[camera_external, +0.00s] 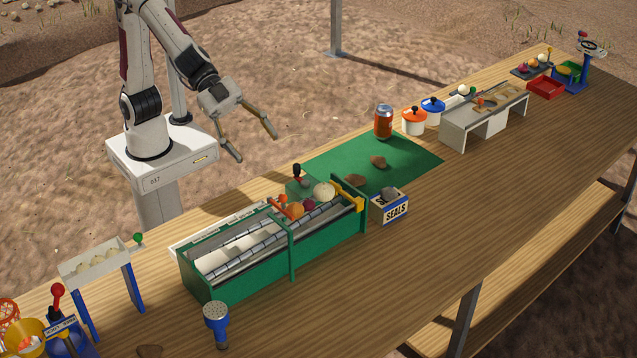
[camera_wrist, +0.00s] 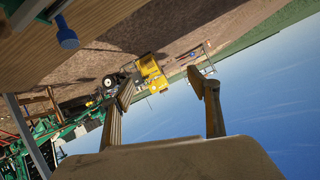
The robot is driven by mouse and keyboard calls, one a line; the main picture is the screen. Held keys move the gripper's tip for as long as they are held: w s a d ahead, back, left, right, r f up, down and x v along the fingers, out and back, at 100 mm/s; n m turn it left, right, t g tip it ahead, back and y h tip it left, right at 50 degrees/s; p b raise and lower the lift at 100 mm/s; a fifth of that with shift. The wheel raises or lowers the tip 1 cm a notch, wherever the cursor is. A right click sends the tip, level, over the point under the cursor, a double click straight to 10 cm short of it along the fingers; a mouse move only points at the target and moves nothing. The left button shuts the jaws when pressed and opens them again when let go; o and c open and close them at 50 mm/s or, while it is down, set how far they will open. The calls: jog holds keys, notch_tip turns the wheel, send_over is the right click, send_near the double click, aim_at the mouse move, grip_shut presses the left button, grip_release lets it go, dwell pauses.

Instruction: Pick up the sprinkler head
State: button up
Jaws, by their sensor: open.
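The sprinkler head (camera_external: 216,322) has a round grey perforated face and a blue body with a narrower blue stem. It stands on the wooden table at the front left, in front of the green roller machine (camera_external: 232,272). My gripper (camera_external: 257,148) is open and empty, high behind the table and well apart from the sprinkler head. In the wrist view my gripper's two fingers (camera_wrist: 160,85) are spread, with sky and distant vehicles beyond them. A blue piece (camera_wrist: 67,36) shows at upper left there; I cannot tell if it is the sprinkler head.
A blue-legged stand (camera_external: 95,265) and a red-knobbed lever (camera_external: 58,298) are left of the sprinkler head. A SEALS box (camera_external: 393,210), green mat (camera_external: 420,157) and can (camera_external: 383,121) lie to the right. The front right tabletop (camera_external: 400,260) is clear.

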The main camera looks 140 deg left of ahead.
aim_at(218, 304)
jog(key=w+d+f+m+h, duration=0.2)
jog(key=w+d+f+h, duration=0.15)
jog(key=w+d, duration=0.2)
jog(key=w+d+f+m+h, duration=0.2)
jog(key=w+d+f, duration=0.25)
jog(key=w, duration=0.25)
jog(key=d+f+m+g+h, duration=0.2)
jog(key=d+f+h, duration=0.1)
jog(key=f, duration=0.5)
jog(key=d+f+m+g+h, duration=0.2)
jog(key=d+f, duration=0.3)
jog(key=f, duration=0.4)
jog(key=shift+s+d+g+h, duration=0.15)
jog(key=shift+d+g+h, duration=0.2)
jog(key=shift+g+h, duration=0.3)
jog(key=shift+x, duration=1.3)
jog(key=shift+r, duration=0.1)
jog(key=shift+w+r+x, duration=0.1)
jog(key=shift+x, duration=1.25)
jog(key=shift+w+r+x, duration=0.1)
jog(key=shift+x, duration=1.2)
